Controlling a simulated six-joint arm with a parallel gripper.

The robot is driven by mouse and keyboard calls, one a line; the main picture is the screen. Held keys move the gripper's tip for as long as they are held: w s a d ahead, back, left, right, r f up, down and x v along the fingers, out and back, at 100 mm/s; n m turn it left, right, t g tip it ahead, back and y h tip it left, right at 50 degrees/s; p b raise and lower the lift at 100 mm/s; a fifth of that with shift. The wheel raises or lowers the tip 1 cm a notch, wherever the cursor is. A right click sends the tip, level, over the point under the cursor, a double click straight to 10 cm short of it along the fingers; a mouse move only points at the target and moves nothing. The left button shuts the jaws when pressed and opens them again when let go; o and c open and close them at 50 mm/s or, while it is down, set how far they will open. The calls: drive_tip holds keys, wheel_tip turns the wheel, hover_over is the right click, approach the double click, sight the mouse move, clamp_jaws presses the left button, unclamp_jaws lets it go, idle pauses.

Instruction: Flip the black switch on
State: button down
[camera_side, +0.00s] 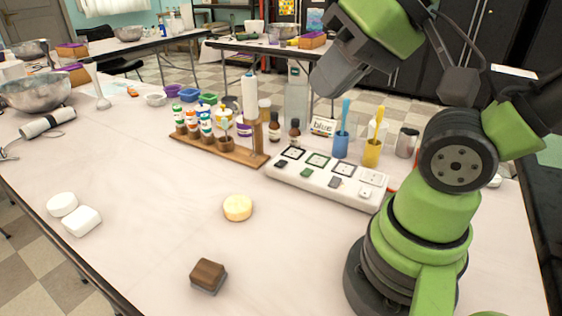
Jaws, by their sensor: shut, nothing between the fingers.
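A white switch panel (330,192) lies on the table right of centre, in front of the bottles. It carries a row of square-framed pads and a row of small switches. The leftmost switch (282,163) looks black. To its right are a green switch (306,173), a grey switch (335,182) and a white switch (365,193). Whether the black switch is tilted on or off is too small to tell. My gripper (322,88) is the grey end below the green link, high above and behind the panel. It looks shut and empty, apart from the switches.
Behind the panel stand brown bottles (294,132), a blue cup (341,146) and a yellow cup (372,153). A wooden rack (215,149) with paint bottles is to the left.

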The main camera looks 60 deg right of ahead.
drive_tip(key=w+d+n+g+h, duration=0.1)
drive_tip(key=w+d+g, duration=0.1)
drive_tip(key=w+d, duration=0.35)
drive_tip(key=n+g, duration=0.3)
drive_tip(key=g, duration=0.2)
hover_over(278, 165)
drive_tip(key=d, duration=0.2)
wheel_tip(278, 165, down, 13)
drive_tip(key=shift+f, duration=0.1)
drive_tip(key=f, duration=0.4)
drive_tip(key=a+f, duration=0.1)
drive_tip(key=f, duration=0.8)
drive_tip(key=shift+a+f, duration=0.35)
drive_tip(key=shift+f, duration=0.05)
